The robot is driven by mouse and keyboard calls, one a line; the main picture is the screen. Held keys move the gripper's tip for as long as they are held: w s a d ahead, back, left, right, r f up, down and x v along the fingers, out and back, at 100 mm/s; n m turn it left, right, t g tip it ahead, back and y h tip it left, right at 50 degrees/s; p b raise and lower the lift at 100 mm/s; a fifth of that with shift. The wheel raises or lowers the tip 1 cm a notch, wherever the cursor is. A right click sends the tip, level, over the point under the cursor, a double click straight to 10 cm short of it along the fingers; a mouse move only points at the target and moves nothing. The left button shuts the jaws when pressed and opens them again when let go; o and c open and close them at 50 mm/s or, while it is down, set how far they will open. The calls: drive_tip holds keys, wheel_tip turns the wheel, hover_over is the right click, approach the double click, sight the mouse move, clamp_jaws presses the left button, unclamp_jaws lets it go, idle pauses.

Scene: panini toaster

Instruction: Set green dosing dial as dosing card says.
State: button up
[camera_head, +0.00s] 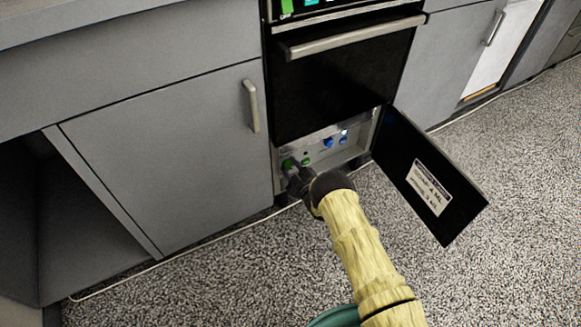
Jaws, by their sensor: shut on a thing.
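The green dosing dial (287,163) is at the left end of a recessed control panel low in the black-fronted appliance. My gripper (291,170) reaches in from the lower right and is shut on this dial. The fingers cover part of it, so its pointer and scale cannot be read. A white card (430,187) with dark printed lines is on the inner face of the open black flap door, right of the panel. Its text is too small to read with certainty.
A smaller green part (306,161) and blue knobs (328,142) sit right of the dial. The open flap door (400,150) juts out right of my arm. Grey cabinets (170,150) flank the appliance. A cable (190,243) runs along the speckled floor.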

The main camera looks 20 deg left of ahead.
drive_tip(key=shift+f, duration=0.1)
drive_tip(key=o, duration=1)
drive_tip(key=shift+d, duration=0.1)
drive_tip(key=shift+s+d+p, duration=0.45)
drive_tip(key=shift+p, duration=0.1)
drive_tip(key=p+v, duration=0.7)
drive_tip(key=v, duration=0.9)
drive_tip(key=shift+s+p, duration=0.1)
drive_tip(key=shift+p, duration=0.2)
